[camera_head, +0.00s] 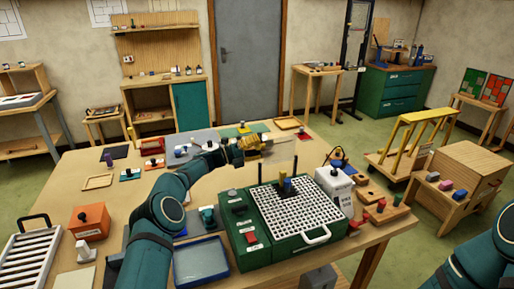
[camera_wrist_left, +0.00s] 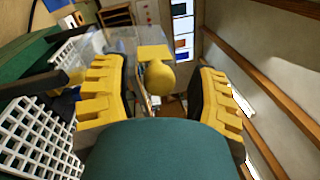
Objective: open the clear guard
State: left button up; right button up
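The green machine (camera_head: 240,232) stands at the table's front, with a white grid (camera_head: 300,205) on top and a blue piece on the grid. The clear guard (camera_wrist_left: 122,42) is a see-through sheet in the left wrist view; in the head view it is too faint to tell its exact angle. A yellow knob (camera_wrist_left: 159,78) with a yellow plate behind it shows there. My left gripper (camera_head: 254,146) is beyond the grid. Its yellow fingers are open, one on each side of the knob, with gaps visible. My right gripper is out of view; only that arm shows at lower right.
A white box (camera_head: 333,184) with a dark top stands right of the machine. A blue tray (camera_head: 201,262) and an orange box (camera_head: 90,222) lie to the left. Small pieces on mats fill the table's far side. Wooden blocks with knobs line the right edge.

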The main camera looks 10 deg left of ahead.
pick_arm(q)
jog(key=shift+a, duration=0.1)
jog(key=v, duration=1.2)
